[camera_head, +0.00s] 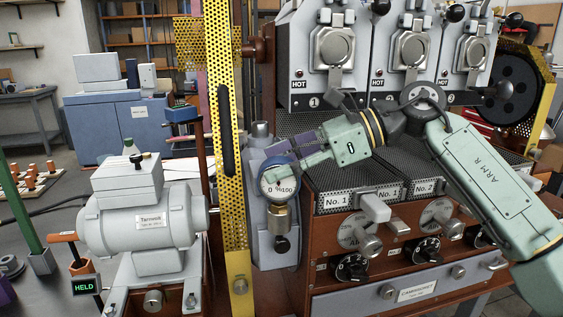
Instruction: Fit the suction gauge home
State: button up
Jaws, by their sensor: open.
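The suction gauge (281,187) has a round white dial marked 0 to 100 and a dark blue rim. It stands upright with a brass fitting (279,219) below its dial, in front of a grey housing (263,248). I cannot tell from this view how deep the fitting sits. My gripper (284,172) comes in from the right, its pale green fingers open at the gauge's upper right. A finger overlaps the dial's edge; whether it touches is unclear. The gauge's back is hidden.
A yellow perforated guard (234,280) stands close left of the gauge. The roaster's drawers (343,200) and knobs lie to the right, under my arm. A grey motor (150,223) and a small display reading HELD (84,286) are at the left.

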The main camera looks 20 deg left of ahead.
jog(key=v, duration=1.2)
